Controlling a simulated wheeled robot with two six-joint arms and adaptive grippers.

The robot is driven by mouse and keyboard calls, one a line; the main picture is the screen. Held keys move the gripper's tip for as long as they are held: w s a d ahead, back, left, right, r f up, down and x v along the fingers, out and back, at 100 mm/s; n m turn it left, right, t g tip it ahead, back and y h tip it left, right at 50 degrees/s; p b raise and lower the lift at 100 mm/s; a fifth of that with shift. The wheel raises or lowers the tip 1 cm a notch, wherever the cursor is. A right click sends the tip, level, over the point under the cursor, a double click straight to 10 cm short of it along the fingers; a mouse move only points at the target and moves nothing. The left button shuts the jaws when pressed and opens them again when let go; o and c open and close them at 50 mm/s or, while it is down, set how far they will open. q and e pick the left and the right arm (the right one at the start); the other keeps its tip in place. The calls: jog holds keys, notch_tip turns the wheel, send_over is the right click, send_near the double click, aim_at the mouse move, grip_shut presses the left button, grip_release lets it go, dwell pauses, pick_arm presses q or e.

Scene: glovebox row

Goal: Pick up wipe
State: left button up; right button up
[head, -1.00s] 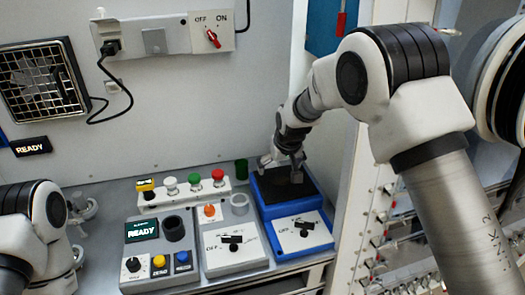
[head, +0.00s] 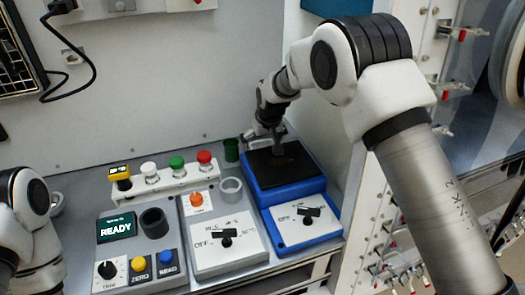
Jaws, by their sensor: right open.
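I cannot make out a wipe in the head view. My right gripper (head: 267,142) is open, pointing down over the back part of the black top plate (head: 292,170) of a blue device (head: 262,193). Nothing shows between its fingers, though they are small and partly covered by the wrist. I cannot tell whether it touches the plate. Only a small grey-white part (head: 57,204) of what seems to be my left gripper shows beside my left arm at the left edge; its fingers cannot be made out.
A green cup (head: 231,150) and a grey ring (head: 230,190) stand left of the blue device. A wall with valves (head: 385,215) stands at right.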

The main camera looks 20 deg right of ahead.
aim_at(263, 140)
jog(key=shift+s+r, duration=0.25)
jog(key=c, duration=0.6)
jog(key=shift+f, duration=0.1)
jog(key=shift+c, duration=1.2)
notch_tip(263, 140, up, 10)
jog(key=shift+w+b, duration=0.15)
jog(key=shift+b, duration=0.2)
jog(key=shift+c, duration=1.3)
